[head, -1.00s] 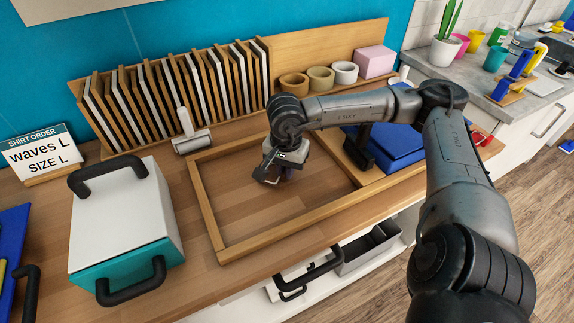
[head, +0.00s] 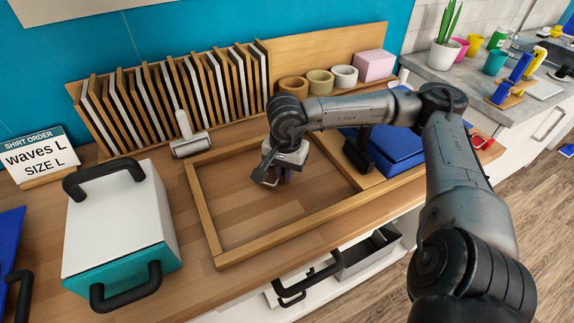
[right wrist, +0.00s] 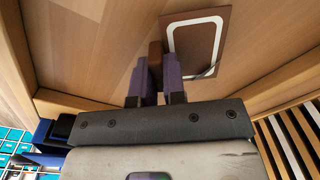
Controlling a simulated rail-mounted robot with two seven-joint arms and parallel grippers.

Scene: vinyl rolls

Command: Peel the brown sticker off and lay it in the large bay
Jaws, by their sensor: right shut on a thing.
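A brown sheet with a white rounded outline, the brown sticker (right wrist: 194,47), shows in the right wrist view with one corner curled. My right gripper (right wrist: 155,70) has purple fingers shut on a brown piece at the sheet's left edge. In the head view the right gripper (head: 283,178) points down inside a wooden-framed bay (head: 207,218), the larger framed area on the counter. The sticker is small and partly hidden there; I cannot tell its exact height above the wood. My left gripper is not in view.
A white and teal press (head: 115,215) with black handles stands left of the bay. A lint roller (head: 190,145) lies behind it, before a rack of frames (head: 170,95). Tape rolls (head: 320,82) stand behind; a blue item (head: 398,143) lies right. The bay's floor is mostly bare.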

